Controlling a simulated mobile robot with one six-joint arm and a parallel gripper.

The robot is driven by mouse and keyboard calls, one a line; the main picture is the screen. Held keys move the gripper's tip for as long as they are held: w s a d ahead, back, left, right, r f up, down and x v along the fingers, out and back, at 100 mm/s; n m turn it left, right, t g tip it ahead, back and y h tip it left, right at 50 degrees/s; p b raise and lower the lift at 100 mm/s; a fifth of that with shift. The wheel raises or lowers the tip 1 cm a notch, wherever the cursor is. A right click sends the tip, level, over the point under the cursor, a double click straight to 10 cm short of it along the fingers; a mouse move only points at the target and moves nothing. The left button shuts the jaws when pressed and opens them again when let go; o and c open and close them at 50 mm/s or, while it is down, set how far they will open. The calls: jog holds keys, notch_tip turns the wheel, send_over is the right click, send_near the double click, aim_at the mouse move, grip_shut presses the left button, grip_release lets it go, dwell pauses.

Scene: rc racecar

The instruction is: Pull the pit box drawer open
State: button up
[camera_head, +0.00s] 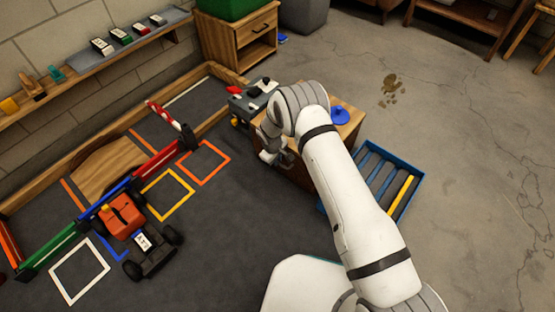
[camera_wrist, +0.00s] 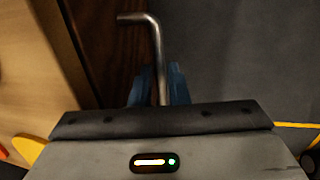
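The pit box (camera_head: 347,133) is a wooden cabinet in the middle of the head view, partly hidden behind my arm. Its dark front also shows in the wrist view (camera_wrist: 98,50), with the lighter wooden top at the left. A bent metal bar handle (camera_wrist: 156,45) stands out from this front. My gripper (camera_wrist: 158,85) has its blue fingertips on both sides of the bar, close against it, and looks shut on it. In the head view my gripper (camera_head: 272,150) is at the left front of the box. I see no clear gap at the drawer.
A blue disc (camera_head: 340,115) lies on the box. A blue crate (camera_head: 362,171) stands to its right. A dark toolbox (camera_head: 248,100) is behind my gripper. The racecar (camera_head: 140,232) and coloured floor squares are at the left. Dark mat in front of the box is clear.

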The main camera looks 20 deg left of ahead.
grip_shut()
